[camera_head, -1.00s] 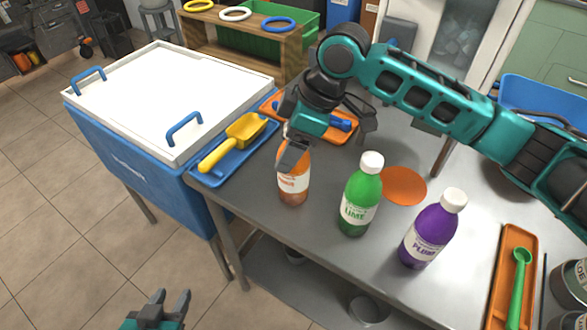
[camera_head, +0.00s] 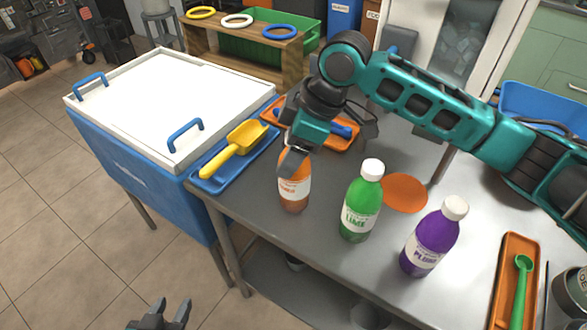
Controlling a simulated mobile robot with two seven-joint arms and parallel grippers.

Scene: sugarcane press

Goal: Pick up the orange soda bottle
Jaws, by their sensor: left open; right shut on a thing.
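The orange soda bottle (camera_head: 294,190) stands upright at the front left of the grey metal table, with a pale label. My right gripper (camera_head: 294,158) comes down from above and is shut on its top; the fingers hide the cap and neck. I cannot tell whether the bottle's base touches the table. My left gripper (camera_head: 172,314) is open and empty at the bottom edge of the view, low over the floor and away from the table.
A green lime bottle (camera_head: 361,205) and a purple plum bottle (camera_head: 433,240) stand to the right. An orange disc (camera_head: 404,193) lies behind them. A blue tray (camera_head: 207,184) with a yellow scoop (camera_head: 236,146) is at left. An orange tray (camera_head: 503,285) holds a green spoon (camera_head: 521,290).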

